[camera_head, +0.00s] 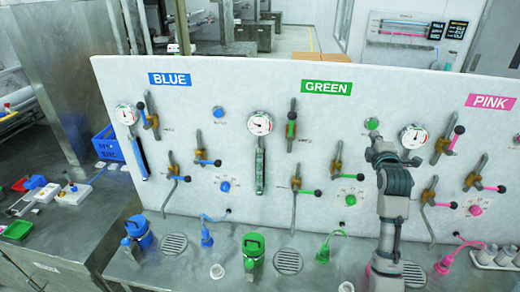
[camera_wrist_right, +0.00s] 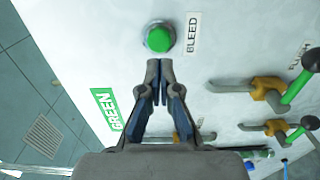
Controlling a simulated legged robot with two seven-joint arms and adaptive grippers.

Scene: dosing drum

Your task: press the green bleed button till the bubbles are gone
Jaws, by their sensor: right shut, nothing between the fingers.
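The green bleed button (camera_head: 371,124) sits on the upright white panel, right of the GREEN label. In the right wrist view the button (camera_wrist_right: 158,38) is a round green cap in a metal ring beside the word BLEED. My right gripper (camera_head: 378,140) is shut and empty, just below the button in the head view. In the wrist view its closed fingertips (camera_wrist_right: 159,66) appear just short of the cap; I cannot tell whether they touch it. The green section's sight tube (camera_head: 260,165) hangs under a gauge; bubbles in it are too small to make out. My left gripper is out of view.
Valves with green handles (camera_head: 291,128) lie left of my arm, and pink-handled valves (camera_head: 457,130) lie right of it. A round gauge (camera_head: 413,137) is close on the right. A green pump (camera_head: 253,245) and tray (camera_head: 490,257) stand on the bench below.

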